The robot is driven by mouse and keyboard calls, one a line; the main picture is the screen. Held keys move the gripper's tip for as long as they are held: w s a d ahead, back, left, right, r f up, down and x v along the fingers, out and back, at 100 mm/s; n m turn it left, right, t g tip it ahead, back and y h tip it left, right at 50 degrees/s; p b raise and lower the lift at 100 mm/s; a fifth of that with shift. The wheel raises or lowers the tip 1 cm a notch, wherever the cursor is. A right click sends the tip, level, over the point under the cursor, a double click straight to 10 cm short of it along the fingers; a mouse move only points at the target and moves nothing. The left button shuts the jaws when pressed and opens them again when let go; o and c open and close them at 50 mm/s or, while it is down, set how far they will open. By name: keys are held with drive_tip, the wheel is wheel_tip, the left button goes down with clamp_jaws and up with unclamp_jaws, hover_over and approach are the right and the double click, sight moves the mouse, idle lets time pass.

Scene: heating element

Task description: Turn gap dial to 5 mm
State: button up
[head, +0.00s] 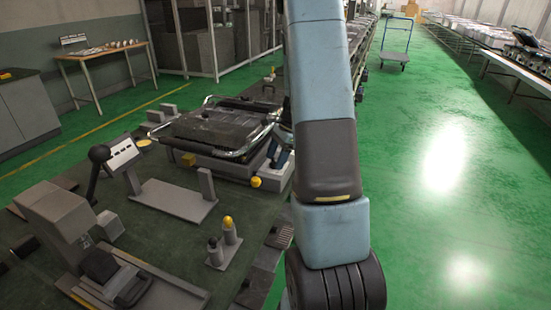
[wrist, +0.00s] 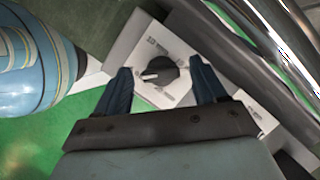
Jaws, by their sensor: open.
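The gap dial (wrist: 164,70) is a round black knob on a pale plate (wrist: 181,95) with small printed marks, in the middle of the wrist view. A white pointer on the knob faces left in that view. The printed marks are too small to read. My gripper (wrist: 161,66) is open, with one dark blue finger on each side of the dial. Gaps show between the fingers and the knob, and I see no contact. In the head view, dark blue finger parts (head: 279,156) show beside my arm, but the dial cannot be made out there.
In the head view, a grill-like machine (head: 215,133) with metal handles lies on the workbench (head: 165,240). A lever press (head: 60,215) stands at the front left. Metal bars cross the wrist view's upper right. Green floor (head: 430,190) is open at the right.

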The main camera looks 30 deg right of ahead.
drive_tip(key=v, duration=1.3)
drive_tip(key=shift+d+r, duration=0.2)
drive_tip(key=shift+r, duration=0.1)
drive_tip(key=s+a+r+n+t+h, duration=0.2)
drive_tip(key=s+a+r+n, duration=0.75)
drive_tip(key=a+r, duration=0.4)
drive_tip(key=s+a+n+t+h, duration=0.1)
drive_tip(key=s+a+n, duration=0.4)
drive_tip(key=s, duration=0.3)
drive_tip(key=s+a+r+n+t+h, duration=0.1)
drive_tip(key=s+a+n, duration=0.3)
drive_tip(key=s, duration=0.4)
drive_tip(key=shift+a+n+t, duration=0.35)
drive_tip(key=shift+a+t, duration=0.25)
drive_tip(key=shift+a, duration=0.3)
drive_tip(key=shift+s+r, duration=0.1)
drive_tip(key=shift+r, duration=0.05)
drive_tip(key=shift+c, duration=0.2)
